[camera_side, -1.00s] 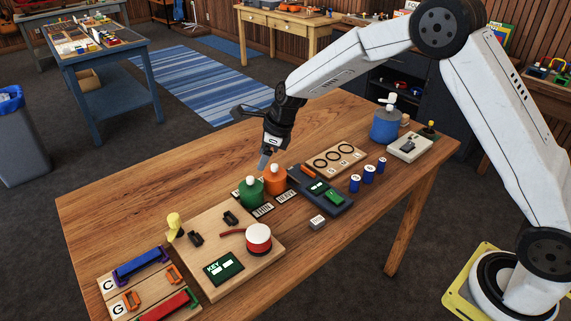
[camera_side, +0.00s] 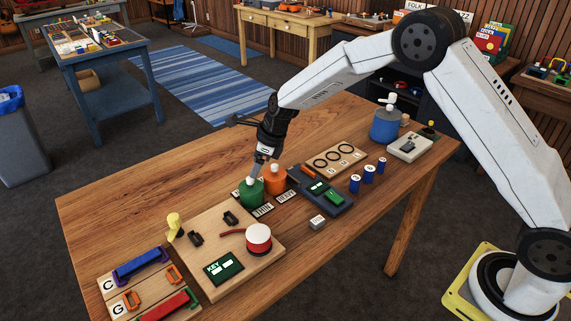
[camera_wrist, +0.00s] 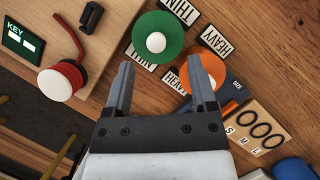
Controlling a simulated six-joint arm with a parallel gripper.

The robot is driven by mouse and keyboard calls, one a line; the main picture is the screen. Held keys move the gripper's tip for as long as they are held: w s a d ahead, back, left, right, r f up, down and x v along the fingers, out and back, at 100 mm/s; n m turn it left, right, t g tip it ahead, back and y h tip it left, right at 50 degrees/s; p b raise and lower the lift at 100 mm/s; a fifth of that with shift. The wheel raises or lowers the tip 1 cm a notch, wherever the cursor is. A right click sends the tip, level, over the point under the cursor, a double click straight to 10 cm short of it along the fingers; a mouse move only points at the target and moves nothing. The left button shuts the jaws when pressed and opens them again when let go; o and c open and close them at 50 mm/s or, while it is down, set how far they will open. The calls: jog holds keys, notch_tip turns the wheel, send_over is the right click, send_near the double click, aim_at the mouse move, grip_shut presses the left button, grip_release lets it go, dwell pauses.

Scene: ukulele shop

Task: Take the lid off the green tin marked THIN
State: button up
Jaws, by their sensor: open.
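The green tin (camera_side: 250,193) stands upright on the wooden table beside the orange tin (camera_side: 274,181). Its green lid with a white knob (camera_wrist: 156,41) faces the wrist camera, and THIN labels (camera_wrist: 174,13) lie around it. The lid is on the tin. My gripper (camera_side: 257,172) is above the green tin. In the wrist view my gripper (camera_wrist: 159,72) is open and empty, with its fingertips just short of the knob, one on each side of its line. The orange lid with a white knob (camera_wrist: 207,82) is close to the right finger, with HEAVY labels (camera_wrist: 217,40) near it.
A wooden board (camera_side: 205,222) with a red and white round pot (camera_side: 258,238) lies to the left. A dark case (camera_side: 325,192), blue cylinders (camera_side: 369,174) and a ring board (camera_side: 336,158) lie to the right. Open table (camera_side: 130,190) lies behind and left.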

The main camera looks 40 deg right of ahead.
aim_at(251, 183)
jog(key=shift+s+x, duration=0.1)
jog(key=shift+x, duration=1.15)
jog(key=shift+s+x, duration=0.15)
jog(key=shift+x, duration=1.1)
grip_shut()
